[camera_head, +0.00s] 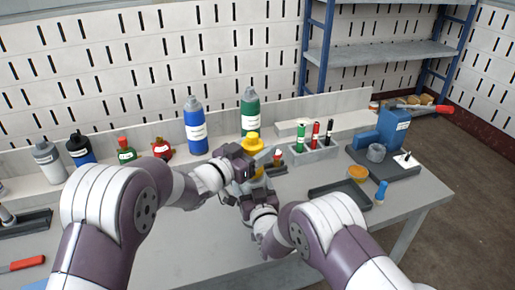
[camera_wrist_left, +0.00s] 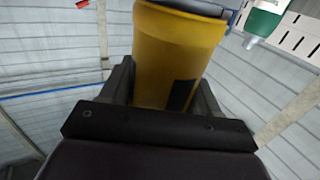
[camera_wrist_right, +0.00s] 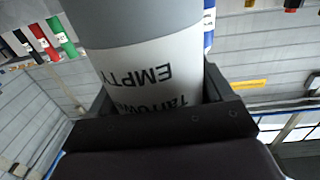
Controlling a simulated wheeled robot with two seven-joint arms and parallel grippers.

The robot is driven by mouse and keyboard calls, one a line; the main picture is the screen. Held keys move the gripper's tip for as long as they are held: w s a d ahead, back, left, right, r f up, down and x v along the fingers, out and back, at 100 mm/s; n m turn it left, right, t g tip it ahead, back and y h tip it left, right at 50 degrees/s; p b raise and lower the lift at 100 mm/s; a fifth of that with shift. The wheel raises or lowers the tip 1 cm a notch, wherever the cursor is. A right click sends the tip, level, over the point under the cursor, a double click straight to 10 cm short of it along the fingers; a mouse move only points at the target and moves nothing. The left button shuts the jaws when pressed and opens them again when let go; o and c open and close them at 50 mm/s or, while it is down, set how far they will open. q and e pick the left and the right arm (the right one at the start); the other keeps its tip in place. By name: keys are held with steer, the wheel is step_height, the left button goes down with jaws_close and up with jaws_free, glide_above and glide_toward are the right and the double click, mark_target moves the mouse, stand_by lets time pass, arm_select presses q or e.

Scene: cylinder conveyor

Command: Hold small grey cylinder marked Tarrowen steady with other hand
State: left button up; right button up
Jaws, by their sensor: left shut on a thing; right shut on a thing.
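The small grey cylinder (camera_wrist_right: 150,60) fills the middle of the right wrist view, with an upside-down white label reading Tarrowen and EMPTY. My right gripper (camera_wrist_right: 160,100) is shut around it. In the head view my right gripper (camera_head: 254,190) is just below my left gripper (camera_head: 247,163), and the grippers mostly hide the cylinder. My left gripper is shut on a yellow part (camera_head: 252,144), whose rounded top sticks up above the fingers. In the left wrist view the yellow part (camera_wrist_left: 170,55) sits between both fingers. Whether it touches the grey cylinder is hidden.
Blue (camera_head: 195,125) and green (camera_head: 250,112) cylinders stand on the back ledge. Smaller items line the ledge at left. A rack (camera_head: 313,152) with small tubes, a black tray (camera_head: 338,190) and a blue fixture (camera_head: 393,130) stand at right. The front tabletop (camera_head: 205,240) is clear.

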arm_select(q)
steer(key=n+t+y, duration=0.3)
steer(key=y, duration=0.1)
steer(key=shift+n+y, duration=0.3)
steer(key=shift+y, duration=0.1)
steer(key=shift+w+a+r+n+t+y, duration=0.15)
steer(key=shift+n+t+y, duration=0.2)
steer(key=shift+n+y, duration=0.4)
steer(key=shift+w+a+f+n+t+y, duration=0.15)
steer(key=shift+n+t+y, duration=0.25)
steer(key=shift+y, duration=0.55)
steer(key=o, duration=1.2)
steer(key=shift+a, duration=0.1)
steer(key=m+g+h, duration=0.1)
steer(key=h, duration=0.1)
steer(key=m+g+h, duration=0.1)
steer(key=m+h, duration=0.1)
steer(key=h, duration=0.1)
steer(key=shift+s+m, duration=0.15)
steer(key=shift+m, duration=0.1)
steer(key=shift+s+d+m+g+h, duration=0.1)
steer(key=shift+d+m+g+h, duration=0.1)
steer(key=shift+m+g+h, duration=0.55)
steer(key=shift+s+d+m+g+h, duration=0.1)
steer(key=shift+d+m+g+h, duration=0.1)
steer(key=shift+m+g+h, duration=0.5)
steer(key=shift+n, duration=0.25)
